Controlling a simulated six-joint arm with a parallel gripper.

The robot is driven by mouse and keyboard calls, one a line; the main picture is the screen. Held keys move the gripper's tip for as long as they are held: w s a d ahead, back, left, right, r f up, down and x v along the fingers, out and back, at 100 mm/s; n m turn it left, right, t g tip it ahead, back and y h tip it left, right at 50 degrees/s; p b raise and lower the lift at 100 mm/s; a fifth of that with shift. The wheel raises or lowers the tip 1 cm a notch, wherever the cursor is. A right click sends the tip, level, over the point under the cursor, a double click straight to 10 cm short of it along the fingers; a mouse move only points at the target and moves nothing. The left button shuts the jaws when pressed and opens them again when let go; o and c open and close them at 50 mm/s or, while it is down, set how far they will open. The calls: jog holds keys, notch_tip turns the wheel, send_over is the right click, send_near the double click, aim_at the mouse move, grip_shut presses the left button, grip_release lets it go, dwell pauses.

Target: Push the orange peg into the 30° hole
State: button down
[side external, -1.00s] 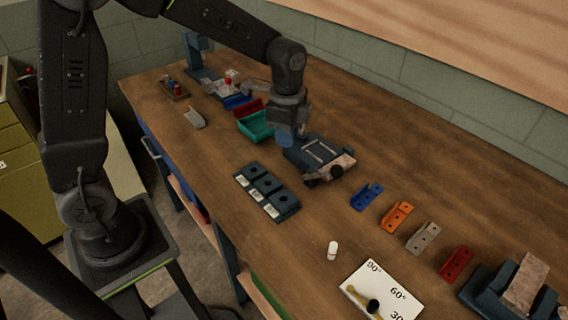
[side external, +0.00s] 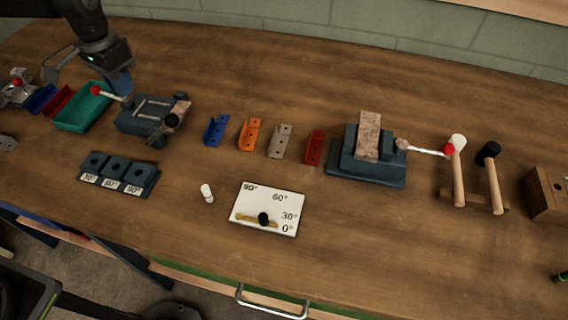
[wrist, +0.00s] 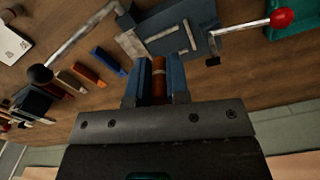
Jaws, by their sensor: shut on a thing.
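My gripper (side external: 120,84) is at the upper left of the side view, beside the grey-blue vise and the teal tray. In the wrist view my gripper (wrist: 157,85) has its two blue fingers shut on an orange-brown peg (wrist: 159,72) with a lighter band. The peg cannot be made out in the side view. A dark block with three holes (side external: 117,175) lies on the bench in front of the vise, with labels facing the front edge. The 30° hole (side external: 95,161) appears to be the leftmost; its small label is hard to read. My gripper is apart from this block.
The vise (side external: 150,117) with a red-knobbed lever and the teal tray (side external: 84,108) stand near my gripper. Blue, orange, grey and red brackets (side external: 314,147) stand in a row rightward.

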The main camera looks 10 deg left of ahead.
send_over(220, 152)
notch_tip(220, 152, down, 3)
jog(key=n, duration=0.1)
notch_tip(220, 152, down, 10)
jog(key=shift+f, duration=0.15)
jog(key=shift+f, duration=0.1)
jog(key=c, duration=1.1)
grip_release()
